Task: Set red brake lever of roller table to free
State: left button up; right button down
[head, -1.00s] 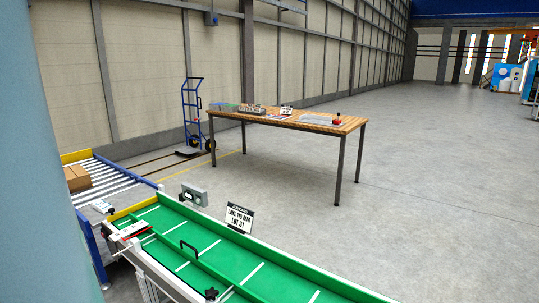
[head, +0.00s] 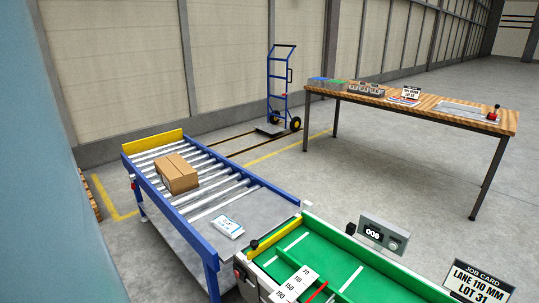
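The roller table (head: 213,164) stands left of centre, with a blue frame, grey rollers and a yellow end stop (head: 152,143) at its far end. A cardboard box (head: 176,174) rests on the rollers. A small red part (head: 133,184) shows on the left side of the frame, near the far leg. It is too small to tell whether it is the brake lever or how it is set. A white labelled item (head: 227,227) lies on the grey plate at the near end. Neither gripper is in view.
A green-topped table (head: 345,262) with a grey counter box (head: 383,236) and a job card (head: 478,283) fills the lower right. A wooden workbench (head: 440,112) stands at the back right. A blue hand truck (head: 281,90) stands by the wall. Floor between them is open.

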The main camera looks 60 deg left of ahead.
aim_at(133, 177)
jog(key=k+j+u, duration=0.3)
jog(key=j, duration=2.85)
jog(key=j+u, duration=0.3)
jog(key=j, duration=2.8)
